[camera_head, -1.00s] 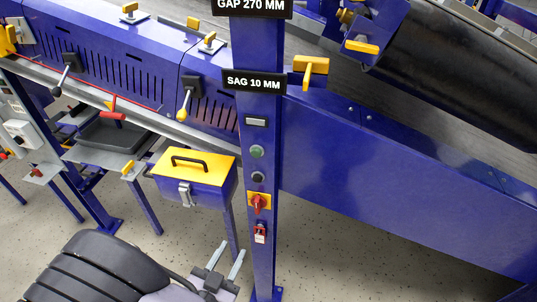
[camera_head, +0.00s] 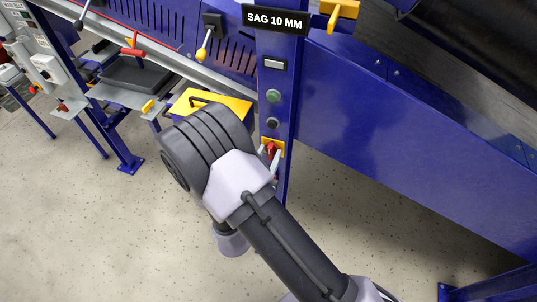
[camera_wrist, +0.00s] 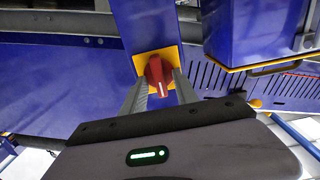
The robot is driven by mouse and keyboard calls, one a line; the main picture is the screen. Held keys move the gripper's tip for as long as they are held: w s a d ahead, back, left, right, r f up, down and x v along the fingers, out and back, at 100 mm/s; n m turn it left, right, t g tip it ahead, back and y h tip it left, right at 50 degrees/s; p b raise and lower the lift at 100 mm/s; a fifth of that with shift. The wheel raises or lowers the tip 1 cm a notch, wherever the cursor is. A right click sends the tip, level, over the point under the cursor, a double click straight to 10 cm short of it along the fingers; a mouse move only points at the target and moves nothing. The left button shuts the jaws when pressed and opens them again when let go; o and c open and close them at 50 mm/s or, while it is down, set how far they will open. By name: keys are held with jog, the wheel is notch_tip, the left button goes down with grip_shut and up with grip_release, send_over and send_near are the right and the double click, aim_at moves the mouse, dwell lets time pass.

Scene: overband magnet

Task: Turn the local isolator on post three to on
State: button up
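The isolator on the blue post (camera_head: 279,75) is a red rotary knob (camera_head: 271,148) on a yellow plate (camera_head: 264,140), below a green button and a black button. In the wrist view the red knob (camera_wrist: 157,70) on its yellow plate (camera_wrist: 141,63) is seen close up, with a white mark at its lower end. My gripper (camera_wrist: 162,84) is open, with one finger on each side of the knob. I cannot tell whether the fingers touch it. In the head view my gripper (camera_head: 269,155) is at the knob and partly covers it.
A blue toolbox with a yellow lid (camera_head: 238,105) hangs left of the post, partly behind my arm. A black SAG 10 MM sign (camera_head: 275,19) is above. A blue side beam (camera_head: 400,150) runs right. A black tray (camera_head: 137,72) sits further left.

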jog(key=shift+w, duration=0.1)
grip_shut()
